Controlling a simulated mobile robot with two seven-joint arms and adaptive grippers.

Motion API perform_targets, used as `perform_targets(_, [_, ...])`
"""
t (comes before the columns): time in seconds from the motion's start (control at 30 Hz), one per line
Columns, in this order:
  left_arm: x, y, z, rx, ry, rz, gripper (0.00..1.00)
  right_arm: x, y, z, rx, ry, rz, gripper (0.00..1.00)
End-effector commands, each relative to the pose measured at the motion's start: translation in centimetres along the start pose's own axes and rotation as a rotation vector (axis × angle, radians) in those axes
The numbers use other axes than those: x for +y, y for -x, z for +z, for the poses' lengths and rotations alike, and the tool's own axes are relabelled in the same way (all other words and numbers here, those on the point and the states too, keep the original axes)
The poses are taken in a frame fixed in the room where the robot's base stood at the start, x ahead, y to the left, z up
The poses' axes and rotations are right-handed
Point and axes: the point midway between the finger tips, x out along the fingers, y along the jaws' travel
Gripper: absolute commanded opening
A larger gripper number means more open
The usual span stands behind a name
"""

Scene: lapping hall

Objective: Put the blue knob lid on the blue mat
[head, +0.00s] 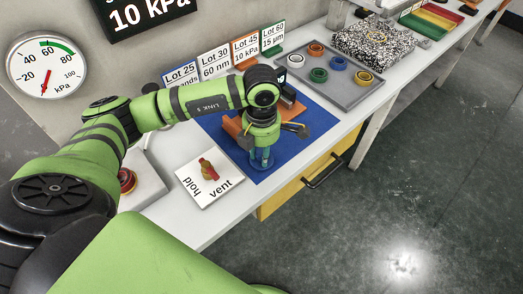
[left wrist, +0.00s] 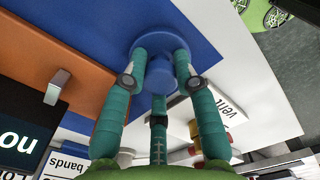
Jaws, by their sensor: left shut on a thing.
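My left gripper (head: 261,157) points down over the front part of the blue mat (head: 312,122). In the left wrist view its teal fingers (left wrist: 160,84) are closed around the knob of the blue knob lid (left wrist: 168,39). The lid's round disc shows beyond the fingertips, against the mat (left wrist: 100,20). In the head view only a little of the lid (head: 261,165) shows below the fingers. I cannot tell whether the lid touches the mat or is just above it. My right gripper is not in view.
A white hold/vent plate (head: 190,184) with a red valve lies left of the mat. A grey tray (head: 345,92) with coloured rings stands behind.

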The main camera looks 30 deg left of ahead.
Motion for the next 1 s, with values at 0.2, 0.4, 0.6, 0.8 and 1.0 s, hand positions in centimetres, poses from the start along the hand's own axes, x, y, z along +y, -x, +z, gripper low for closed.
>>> perform_targets(0.2, [0.0, -0.2, 0.0, 0.001, 0.0, 0.0, 0.53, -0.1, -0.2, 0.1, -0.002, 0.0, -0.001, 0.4])
perform_targets(0.4, [0.0, -0.2, 0.0, 0.001, 0.0, 0.0, 0.53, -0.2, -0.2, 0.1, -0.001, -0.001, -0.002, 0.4])
perform_targets(0.6, [0.1, 0.9, 0.1, -0.004, 0.0, 0.002, 0.53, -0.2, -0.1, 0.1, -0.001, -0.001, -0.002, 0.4])
perform_targets(0.8, [0.1, 4.9, 0.1, -0.006, -0.001, 0.004, 0.53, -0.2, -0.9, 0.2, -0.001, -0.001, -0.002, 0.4])
perform_targets(1.0, [0.1, 9.1, 0.1, -0.005, -0.001, 0.003, 0.53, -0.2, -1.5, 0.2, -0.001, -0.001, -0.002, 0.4])
